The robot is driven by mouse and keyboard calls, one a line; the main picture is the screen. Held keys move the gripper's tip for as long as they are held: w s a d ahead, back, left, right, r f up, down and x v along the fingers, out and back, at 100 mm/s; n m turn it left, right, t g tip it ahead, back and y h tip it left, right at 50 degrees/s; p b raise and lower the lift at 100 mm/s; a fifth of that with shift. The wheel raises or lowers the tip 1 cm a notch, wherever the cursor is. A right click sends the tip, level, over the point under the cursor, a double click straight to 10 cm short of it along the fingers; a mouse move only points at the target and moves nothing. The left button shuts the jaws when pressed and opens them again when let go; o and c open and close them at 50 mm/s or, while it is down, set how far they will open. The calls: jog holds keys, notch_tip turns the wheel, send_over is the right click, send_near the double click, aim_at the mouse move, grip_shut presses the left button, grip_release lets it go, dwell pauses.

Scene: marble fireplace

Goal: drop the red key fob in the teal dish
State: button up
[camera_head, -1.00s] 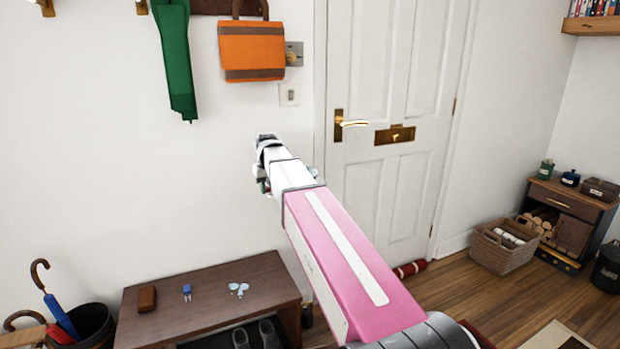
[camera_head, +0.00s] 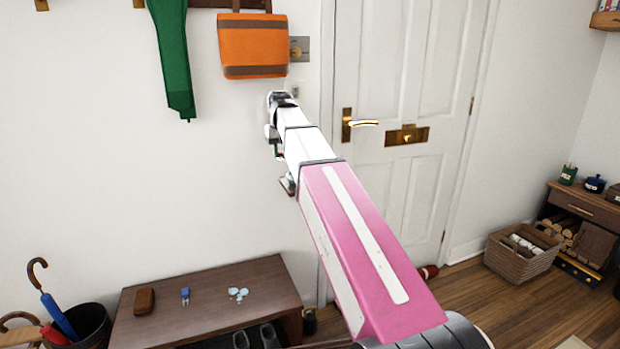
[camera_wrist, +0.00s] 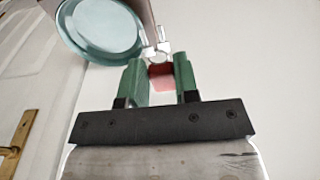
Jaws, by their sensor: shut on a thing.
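In the wrist view my gripper (camera_wrist: 158,66) has two green fingers, shut on the red key fob (camera_wrist: 162,79). A silver metal piece of the fob sticks out past the fingertips. The round teal dish (camera_wrist: 98,25) is at the upper left of the wrist view, beyond the fingertips and to one side; its top edge is cut off. A brownish surface shows beside it. In the head view my gripper (camera_head: 279,150) is in front of the white wall, left of the door, partly hidden by my arm. I cannot make out the dish clearly there.
The white door (camera_head: 405,130) with its brass handle (camera_head: 360,124) is right of my gripper. An orange bag (camera_head: 253,45) and green cloth (camera_head: 172,60) hang above and left. Below is a wooden bench (camera_head: 200,300) with small items. The wall between is bare.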

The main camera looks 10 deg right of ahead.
jog(key=w+d+f, duration=0.1)
jog(key=d+f, duration=0.1)
jog(key=d, duration=0.1)
jog(key=w+d+f, duration=0.2)
jog(key=d, duration=0.2)
jog(key=w+d+f, duration=0.1)
jog(key=d+f, duration=0.1)
jog(key=d, duration=0.2)
jog(key=shift+w+f, duration=0.35)
jog(key=shift+f, duration=2)
jog(key=shift+f, duration=0.3)
jog(key=o, duration=0.6)
jog(key=shift+r, duration=0.1)
jog(key=r, duration=0.4)
jog(key=s+r, duration=0.1)
jog(key=r, duration=0.7)
jog(key=shift+s+d+r, duration=0.15)
jog(key=shift+s+r, duration=0.05)
